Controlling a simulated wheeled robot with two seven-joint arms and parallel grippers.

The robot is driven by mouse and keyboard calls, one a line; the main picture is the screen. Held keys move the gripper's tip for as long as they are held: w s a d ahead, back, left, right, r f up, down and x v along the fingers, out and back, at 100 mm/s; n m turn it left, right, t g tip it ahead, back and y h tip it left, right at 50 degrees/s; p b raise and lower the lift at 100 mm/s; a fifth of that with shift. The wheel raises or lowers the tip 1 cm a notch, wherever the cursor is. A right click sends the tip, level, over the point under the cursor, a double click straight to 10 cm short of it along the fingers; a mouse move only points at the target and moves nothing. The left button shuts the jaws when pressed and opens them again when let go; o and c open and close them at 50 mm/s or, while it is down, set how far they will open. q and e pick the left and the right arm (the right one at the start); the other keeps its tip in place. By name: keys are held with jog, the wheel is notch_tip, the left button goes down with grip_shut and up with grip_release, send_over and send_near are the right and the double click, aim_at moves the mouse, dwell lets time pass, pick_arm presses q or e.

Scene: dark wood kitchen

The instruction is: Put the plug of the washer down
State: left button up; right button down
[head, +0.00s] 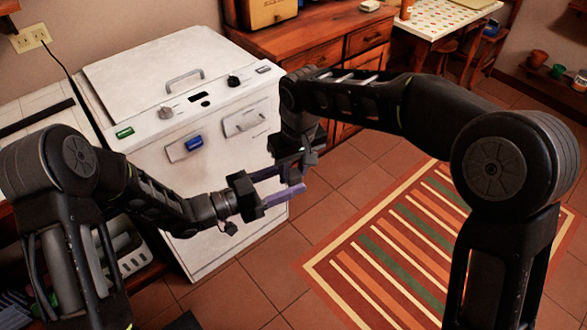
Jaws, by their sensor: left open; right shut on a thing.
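The white washer (185,75) stands against the wall at the left, with its lid shut. A dark cord (65,68) runs from the wall outlet (30,38) down behind the washer. My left gripper (290,181) is in front of the washer's right front edge, with its purple fingers apart and pointing right. My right gripper (298,156) points down just above and beside the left fingers. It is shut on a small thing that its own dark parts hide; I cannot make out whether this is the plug.
A wooden cabinet (325,38) stands to the right of the washer. A striped rug (395,240) lies on the tiled floor at the right. A white rack (130,258) is low at the left. The floor between washer and rug is clear.

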pick_arm(q)
jog(key=v, duration=1.2)
